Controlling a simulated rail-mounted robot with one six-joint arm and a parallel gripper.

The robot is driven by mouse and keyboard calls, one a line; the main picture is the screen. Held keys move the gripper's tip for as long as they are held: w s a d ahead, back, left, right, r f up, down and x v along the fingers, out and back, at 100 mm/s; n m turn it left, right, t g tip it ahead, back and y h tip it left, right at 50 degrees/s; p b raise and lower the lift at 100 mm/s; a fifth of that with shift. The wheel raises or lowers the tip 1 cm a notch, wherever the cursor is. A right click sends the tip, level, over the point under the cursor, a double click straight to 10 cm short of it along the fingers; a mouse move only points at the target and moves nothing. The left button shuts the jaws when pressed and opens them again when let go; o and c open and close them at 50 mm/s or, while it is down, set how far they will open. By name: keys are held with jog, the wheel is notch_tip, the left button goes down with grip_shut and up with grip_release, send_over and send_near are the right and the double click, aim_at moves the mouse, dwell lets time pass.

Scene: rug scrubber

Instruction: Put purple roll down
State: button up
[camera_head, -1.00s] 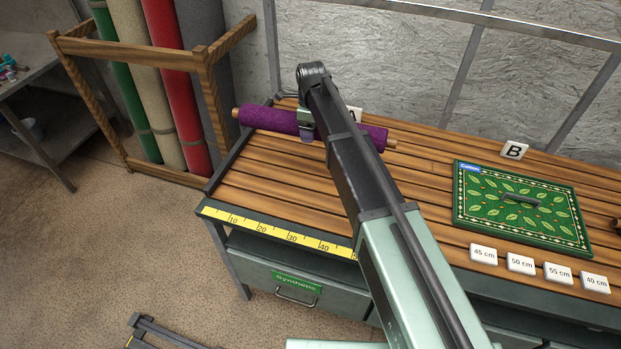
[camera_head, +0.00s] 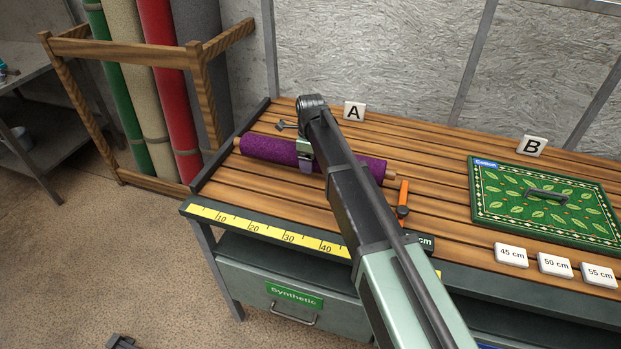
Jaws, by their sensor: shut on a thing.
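The purple roll (camera_head: 262,149) is a purple carpet roll on a thin wooden core whose ends stick out on both sides. It is over the left part of the slatted wooden bench top (camera_head: 246,190), in front of the A sign (camera_head: 354,111). My gripper (camera_head: 304,160) is shut on the roll near its middle. My arm hides part of the roll's right half. I cannot tell whether the roll touches the slats or is slightly above them.
A yellow measuring strip (camera_head: 270,230) runs along the bench's front edge. An orange-handled tool (camera_head: 403,198) lies right of the roll. A green leaf-patterned rug piece (camera_head: 500,205), the B sign (camera_head: 532,146) and size tags (camera_head: 511,255) are farther right. A wooden rack (camera_head: 130,52) stands left.

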aim_at(311, 176)
notch_tip(311, 176, down, 4)
jog(key=b, duration=0.4)
jog(key=shift+f, duration=0.25)
jog(key=shift+r, duration=0.25)
jog(key=shift+f, duration=0.15)
jog(key=o, duration=1.6)
notch_tip(311, 176, up, 13)
jog(key=p, duration=1.2)
jog(key=shift+f, duration=0.3)
